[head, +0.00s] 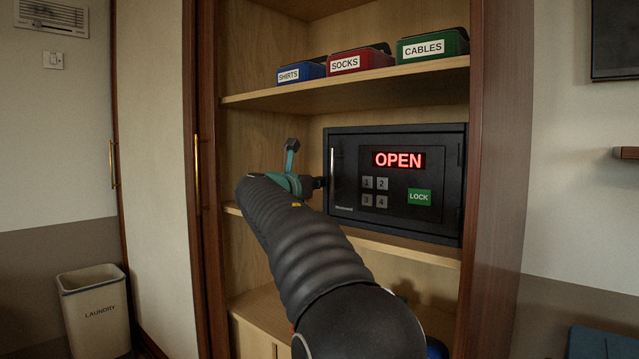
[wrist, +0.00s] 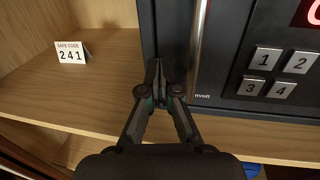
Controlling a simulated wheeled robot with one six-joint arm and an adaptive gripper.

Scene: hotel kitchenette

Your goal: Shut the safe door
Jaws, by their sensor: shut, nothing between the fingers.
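The black safe (head: 345,215) stands on the middle shelf of the wardrobe, its door (head: 345,140) facing me. The door looks flush or almost flush with the body; I cannot tell whether a small gap is left. Its red display (head: 399,160) reads OPEN. A vertical silver handle (wrist: 198,45) runs near the door's left edge. My gripper (wrist: 157,70) is shut and empty, with its fingertips at the safe's left front edge, left of the handle. Whether they touch is unclear. In the head view my gripper (head: 319,183) is partly hidden by my arm.
Number keys (head: 375,192) and a green LOCK button (head: 419,197) are on the door. A SAFE CODE card (wrist: 71,53) reading 241 stands on the shelf (wrist: 60,90). Labelled boxes (head: 361,60) sit on the shelf above. The wardrobe's right side panel (head: 500,150) stands close to the safe.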

